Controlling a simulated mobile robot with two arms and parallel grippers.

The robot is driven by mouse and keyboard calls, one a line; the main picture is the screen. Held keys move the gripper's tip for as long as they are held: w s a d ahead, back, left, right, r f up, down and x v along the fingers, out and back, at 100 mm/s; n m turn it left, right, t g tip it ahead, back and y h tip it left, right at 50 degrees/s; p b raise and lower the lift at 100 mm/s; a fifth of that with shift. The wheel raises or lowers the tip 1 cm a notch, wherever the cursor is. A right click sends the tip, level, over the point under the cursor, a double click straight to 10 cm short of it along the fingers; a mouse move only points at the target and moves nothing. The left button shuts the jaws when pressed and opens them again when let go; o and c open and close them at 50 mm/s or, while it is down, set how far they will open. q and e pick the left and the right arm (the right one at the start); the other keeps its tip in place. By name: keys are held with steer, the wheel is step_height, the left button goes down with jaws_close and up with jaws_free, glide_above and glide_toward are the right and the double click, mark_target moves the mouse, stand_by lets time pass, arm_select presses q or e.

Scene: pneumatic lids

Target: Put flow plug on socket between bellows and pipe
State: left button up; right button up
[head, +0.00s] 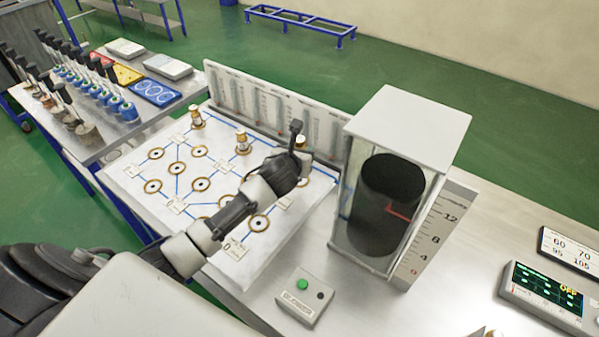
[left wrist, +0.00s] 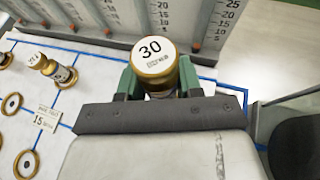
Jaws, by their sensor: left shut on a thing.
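My left gripper (head: 301,158) is shut on a brass flow plug (head: 301,141) over the right back part of the white board (head: 130,185). In the left wrist view the green fingers of the left gripper (left wrist: 160,82) stand on both sides of the flow plug (left wrist: 153,62), whose white top reads 30. Its lower end is hidden, so I cannot tell whether it sits in a socket. The board has several brass-ringed sockets (head: 202,184) joined by blue lines. The black bellows (head: 385,205) stand in a clear case right of the board. My right gripper is out of view.
Two more plugs (head: 242,143) (head: 196,118) stand on the board. An upright panel of gauges (head: 260,103) runs along its back edge. A green-button box (head: 304,296) is in front. A side table at left holds several handled weights and blue cylinders (head: 116,103).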

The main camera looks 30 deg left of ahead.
mark_target(300, 180)
arm_select(q)
steer(key=f, duration=0.3)
steer(key=shift+w, duration=0.2)
steer(key=shift+f, duration=0.35)
step_height(300, 180, down, 3)
steer(key=shift+f, duration=0.2)
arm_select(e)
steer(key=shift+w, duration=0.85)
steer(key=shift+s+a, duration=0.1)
arm_select(q)
steer(key=o, duration=1)
steer(key=shift+s+f, duration=0.1)
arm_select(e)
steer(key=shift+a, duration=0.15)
arm_select(q)
steer(key=v, duration=1.2)
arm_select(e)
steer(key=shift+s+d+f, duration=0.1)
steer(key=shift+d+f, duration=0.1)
